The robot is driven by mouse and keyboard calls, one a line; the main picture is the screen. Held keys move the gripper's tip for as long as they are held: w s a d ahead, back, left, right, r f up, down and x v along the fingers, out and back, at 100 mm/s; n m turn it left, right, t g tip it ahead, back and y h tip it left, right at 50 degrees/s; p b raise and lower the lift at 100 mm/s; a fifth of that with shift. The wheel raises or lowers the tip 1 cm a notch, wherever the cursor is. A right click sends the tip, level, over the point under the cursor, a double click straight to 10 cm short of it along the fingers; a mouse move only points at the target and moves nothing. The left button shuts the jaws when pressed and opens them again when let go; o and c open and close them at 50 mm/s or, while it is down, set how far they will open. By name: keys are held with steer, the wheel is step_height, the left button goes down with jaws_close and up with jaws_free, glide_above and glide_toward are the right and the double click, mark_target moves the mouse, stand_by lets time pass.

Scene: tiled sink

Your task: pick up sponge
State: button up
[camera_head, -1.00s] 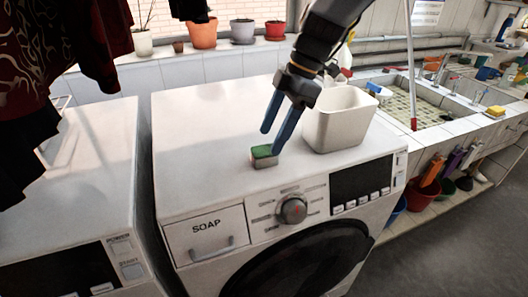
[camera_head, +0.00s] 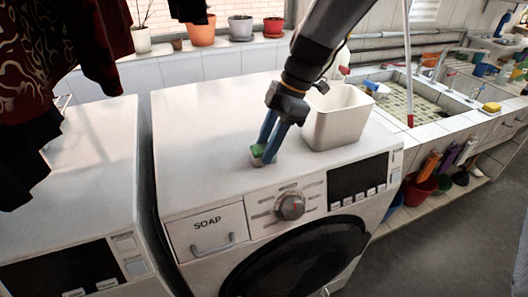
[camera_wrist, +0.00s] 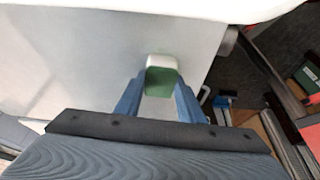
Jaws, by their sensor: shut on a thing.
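The sponge (camera_head: 257,151), green on top with a pale body, is on top of the front-loading washing machine (camera_head: 195,130), near its front edge. My gripper (camera_head: 264,155) points down with its blue fingers on either side of the sponge, shut on it. In the wrist view the sponge (camera_wrist: 161,80) shows its green face and a whitish end between the two blue fingers (camera_wrist: 160,95). The fingers cover part of it in the head view. I cannot tell whether its underside touches the machine top.
A white square bin (camera_head: 338,118) stands on the machine just right of my gripper. Flower pots (camera_head: 241,27) line the ledge behind. A tiled sink (camera_head: 400,100) with a yellow sponge (camera_head: 491,107) on its edge is at right. The machine's left top is clear.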

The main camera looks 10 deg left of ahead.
step_height(320, 180, up, 10)
steer(key=b, duration=0.2)
steer(key=shift+b, duration=0.3)
